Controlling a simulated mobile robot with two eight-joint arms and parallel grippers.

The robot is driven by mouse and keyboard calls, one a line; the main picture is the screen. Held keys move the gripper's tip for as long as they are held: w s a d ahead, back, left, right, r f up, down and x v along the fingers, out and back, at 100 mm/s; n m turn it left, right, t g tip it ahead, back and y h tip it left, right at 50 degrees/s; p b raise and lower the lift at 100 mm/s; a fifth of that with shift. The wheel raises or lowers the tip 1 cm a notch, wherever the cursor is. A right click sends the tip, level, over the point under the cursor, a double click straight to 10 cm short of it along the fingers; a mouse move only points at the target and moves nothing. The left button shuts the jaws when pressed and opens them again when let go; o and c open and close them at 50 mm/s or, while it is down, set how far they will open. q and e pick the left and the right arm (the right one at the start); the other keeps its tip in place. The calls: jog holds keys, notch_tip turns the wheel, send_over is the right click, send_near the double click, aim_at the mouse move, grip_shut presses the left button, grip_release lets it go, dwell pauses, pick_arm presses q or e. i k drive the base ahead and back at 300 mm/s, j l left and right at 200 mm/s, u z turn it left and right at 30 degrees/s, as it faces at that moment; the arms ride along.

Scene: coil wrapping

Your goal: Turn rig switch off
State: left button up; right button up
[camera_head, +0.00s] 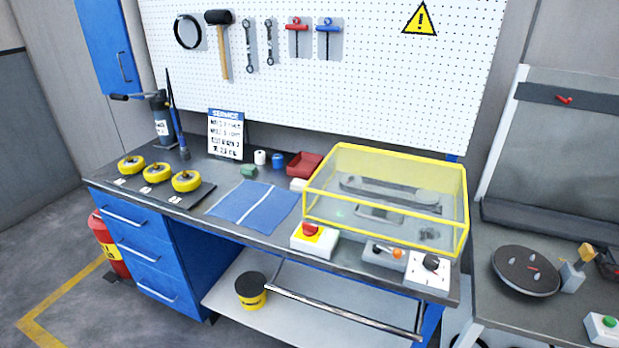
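No gripper of mine shows in the head view. A clear rig case with yellow edges (455,219) stands closed at the right end of the blue workbench (180,227). Several controls sit along its front. A white box with a black rotary knob (431,262) is at the right front corner. A low box with an orange lever (386,251) is to its left. A white and yellow box with a red button (310,230) is further left. I cannot tell which of these is the rig switch, or its setting. A faint green glow shows inside the case.
Yellow rolls (186,180) lie on a dark board at the bench's left. A blue cloth (250,203) and red tray (304,164) lie mid-bench. A metal rail (340,308) runs along the front. A second table with a dark disc (526,270) stands at right.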

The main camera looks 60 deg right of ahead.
aim_at(308, 230)
jog(key=z, duration=1.65)
